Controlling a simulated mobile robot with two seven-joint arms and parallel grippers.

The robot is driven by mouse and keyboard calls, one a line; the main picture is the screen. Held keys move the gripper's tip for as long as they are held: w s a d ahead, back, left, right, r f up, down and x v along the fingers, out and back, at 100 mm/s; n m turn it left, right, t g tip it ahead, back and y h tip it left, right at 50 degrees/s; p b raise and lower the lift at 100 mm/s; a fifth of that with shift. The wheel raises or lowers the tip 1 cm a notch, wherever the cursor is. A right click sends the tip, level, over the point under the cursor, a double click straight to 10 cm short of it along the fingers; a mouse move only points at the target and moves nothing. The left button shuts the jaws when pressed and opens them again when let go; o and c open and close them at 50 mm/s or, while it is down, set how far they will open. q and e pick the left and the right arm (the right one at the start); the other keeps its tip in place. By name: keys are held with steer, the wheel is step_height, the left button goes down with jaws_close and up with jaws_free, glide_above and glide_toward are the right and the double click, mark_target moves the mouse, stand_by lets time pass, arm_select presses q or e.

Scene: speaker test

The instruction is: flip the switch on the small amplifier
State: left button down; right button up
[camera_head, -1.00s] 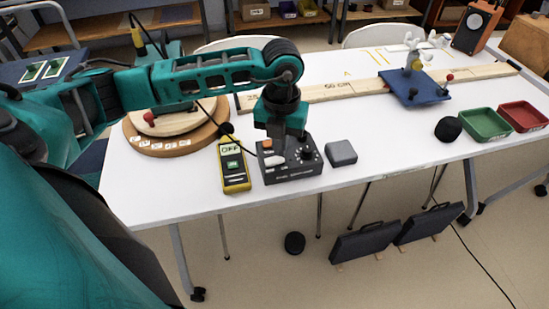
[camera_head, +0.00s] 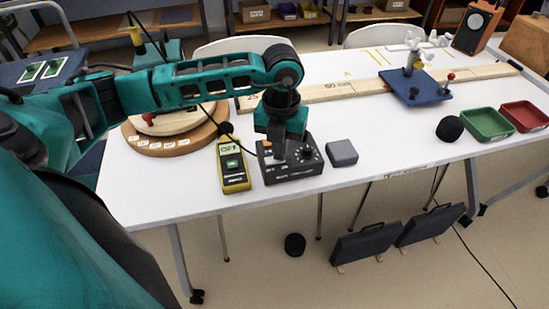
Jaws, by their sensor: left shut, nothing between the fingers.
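The small amplifier (camera_head: 303,170) is a dark box with knobs on its top, standing near the front edge of the white table. An orange part and a light part show at the left of its top; my gripper partly covers this area. My left gripper (camera_head: 280,157) points down over the amplifier's top, shut with nothing in it. Its tips are at or just above the panel; I cannot tell if they touch. I cannot make out clearly how the switch sits. My right gripper is not in view.
A yellow meter (camera_head: 233,168) stands close left of the amplifier, and a grey block (camera_head: 342,153) close right. A round wooden turntable (camera_head: 175,146) is behind left. A black ball (camera_head: 449,129), a green tray (camera_head: 486,125) and a red tray (camera_head: 524,117) are farther right.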

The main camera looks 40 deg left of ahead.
arm_select(q)
steer(key=shift+f, duration=0.2)
steer(key=shift+s+r, duration=0.1)
steer(key=shift+r+p, duration=2.6)
steer(key=shift+r, duration=0.9)
